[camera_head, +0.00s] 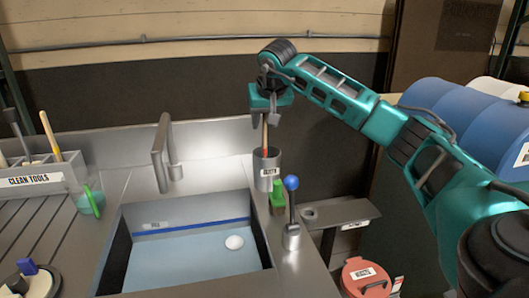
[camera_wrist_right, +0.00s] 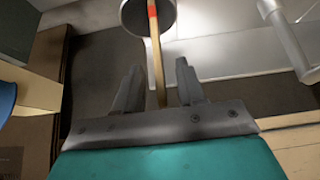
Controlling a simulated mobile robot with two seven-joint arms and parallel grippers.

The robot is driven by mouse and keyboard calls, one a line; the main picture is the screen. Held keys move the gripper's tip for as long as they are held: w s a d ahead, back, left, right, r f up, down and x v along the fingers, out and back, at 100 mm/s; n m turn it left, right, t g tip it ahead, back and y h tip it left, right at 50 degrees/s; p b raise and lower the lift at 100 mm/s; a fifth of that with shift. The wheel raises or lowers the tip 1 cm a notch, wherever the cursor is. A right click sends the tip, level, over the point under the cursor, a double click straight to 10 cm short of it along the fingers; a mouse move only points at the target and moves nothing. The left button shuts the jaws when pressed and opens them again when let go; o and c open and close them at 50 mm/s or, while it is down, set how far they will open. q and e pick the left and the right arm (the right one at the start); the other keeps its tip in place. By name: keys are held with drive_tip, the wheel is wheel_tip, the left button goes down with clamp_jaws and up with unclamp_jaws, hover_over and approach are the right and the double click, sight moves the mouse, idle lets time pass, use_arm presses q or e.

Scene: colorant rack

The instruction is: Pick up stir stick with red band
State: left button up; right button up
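The stir stick with the red band (camera_head: 264,139) stands in a grey metal cup (camera_head: 268,178) at the back right of the sink. Its lower end is hidden in the cup. My right gripper (camera_head: 265,118) is above the cup, pointing down, with its fingers either side of the stick's upper part. In the right wrist view, the wooden stick (camera_wrist_right: 158,80) runs between the two open fingers (camera_wrist_right: 158,72), with a gap to each finger. The red band is at the cup's mouth (camera_wrist_right: 131,18), beyond the fingertips. My left gripper is not in view.
A green-handled brush (camera_head: 278,192) and a blue-knobbed lever (camera_head: 291,205) stand close in front of the cup. The faucet (camera_head: 163,150) is to its left. The sink (camera_head: 190,255) holds a white round object (camera_head: 234,242). A clean tools holder (camera_head: 40,180) stands far left.

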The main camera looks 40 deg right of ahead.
drive_tip(key=shift+w+f, duration=0.15)
drive_tip(key=shift+f, duration=0.05)
drive_tip(key=shift+c, duration=0.4)
clamp_jaws()
